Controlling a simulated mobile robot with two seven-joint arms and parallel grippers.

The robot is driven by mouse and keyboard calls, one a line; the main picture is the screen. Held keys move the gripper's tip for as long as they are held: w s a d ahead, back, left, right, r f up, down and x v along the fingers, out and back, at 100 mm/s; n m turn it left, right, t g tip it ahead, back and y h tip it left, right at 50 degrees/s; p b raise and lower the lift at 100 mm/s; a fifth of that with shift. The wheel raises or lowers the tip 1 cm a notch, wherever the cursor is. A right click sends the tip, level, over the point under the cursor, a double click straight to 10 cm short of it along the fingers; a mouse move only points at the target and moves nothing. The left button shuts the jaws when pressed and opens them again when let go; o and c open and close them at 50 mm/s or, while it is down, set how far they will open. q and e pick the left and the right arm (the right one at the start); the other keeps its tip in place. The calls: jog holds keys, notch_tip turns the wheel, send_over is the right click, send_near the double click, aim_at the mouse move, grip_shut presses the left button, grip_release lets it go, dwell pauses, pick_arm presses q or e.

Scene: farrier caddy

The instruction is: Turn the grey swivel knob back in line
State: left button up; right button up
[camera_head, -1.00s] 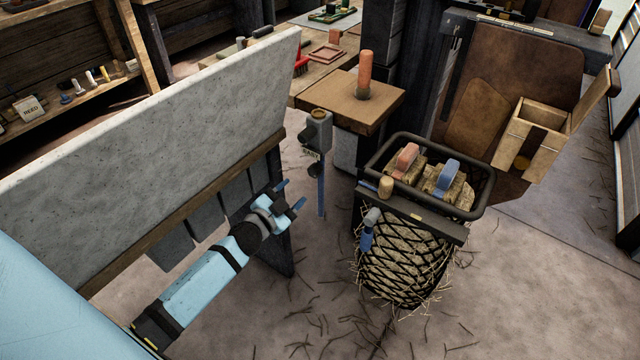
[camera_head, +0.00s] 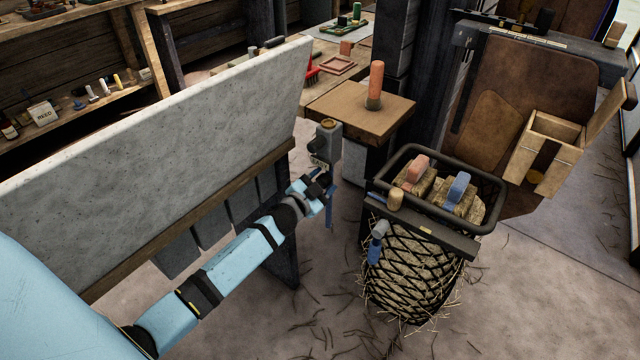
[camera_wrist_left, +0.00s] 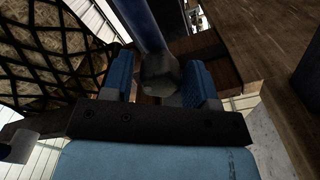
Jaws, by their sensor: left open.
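A grey fixture (camera_head: 328,140) with a small white label stands near the end of the pale slab. A blue bar (camera_head: 329,218) hangs below it. My left gripper (camera_head: 322,188) is at the fixture's lower part and hides much of it in the head view. In the left wrist view, a dark grey knob (camera_wrist_left: 160,75) sits between the two blue fingers of my left gripper (camera_wrist_left: 160,86), with the blue bar (camera_wrist_left: 145,25) running from it. The fingers are open on either side of the knob; whether either touches it I cannot tell. My right gripper is not in view.
A black-rimmed net basket (camera_head: 415,270) of hay, with brushes on top and a grey-and-blue handle (camera_head: 377,240) at its side, stands close to the right. The pale slab (camera_head: 150,150) borders my left arm. A wooden block (camera_head: 365,108) with an orange peg lies behind.

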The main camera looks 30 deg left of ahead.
pick_arm(q)
jog(key=c, duration=0.8)
jog(key=shift+c, duration=0.3)
jog(key=shift+r+n+p, duration=0.15)
jog(key=shift+n+p, duration=0.25)
jog(key=n+p, duration=0.3)
jog(key=n, duration=0.1)
jog(key=shift+r, duration=0.15)
jog(key=shift+n+p, duration=0.6)
jog(key=shift+n, duration=0.5)
jog(key=shift+f, duration=0.3)
